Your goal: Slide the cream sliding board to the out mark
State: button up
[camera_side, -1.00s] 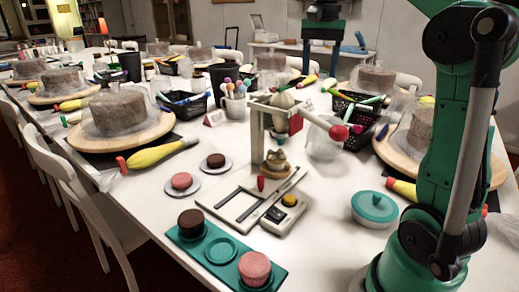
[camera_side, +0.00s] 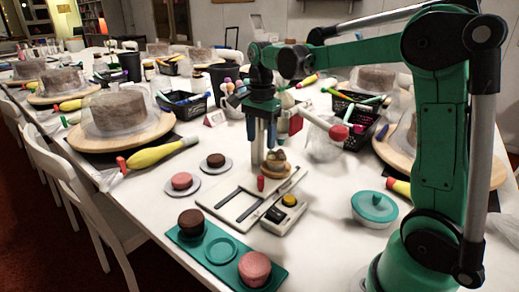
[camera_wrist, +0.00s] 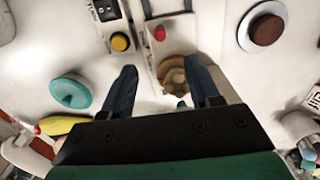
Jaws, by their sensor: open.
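The cream sliding board (camera_side: 276,186) lies at the far end of a cream base with dark slots (camera_side: 230,207). It has a red knob (camera_side: 261,184) at its near end. A round tan piece with a small figure (camera_side: 275,162) stands on the board. In the wrist view the board (camera_wrist: 179,42), its red knob (camera_wrist: 159,33) and the round piece (camera_wrist: 172,76) lie below and between my fingers. My gripper (camera_side: 262,147) is open and empty, pointing down above the board; its spread fingers also show in the wrist view (camera_wrist: 162,72). I cannot make out the out mark.
A control box with a yellow button (camera_side: 289,200) sits right of the base. A teal tray (camera_side: 205,251) with cakes is in front, and a teal lidded dish (camera_side: 375,207) at right. Two small cakes on plates (camera_side: 181,182) stand left. A cream post frame is behind my gripper.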

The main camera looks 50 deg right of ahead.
aim_at(261, 177)
notch_tip(261, 177, down, 11)
jog(key=shift+r, duration=0.3)
grip_shut()
dwell(0.3)
jog(key=shift+a, duration=5.05)
grip_release()
notch_tip(261, 177, up, 7)
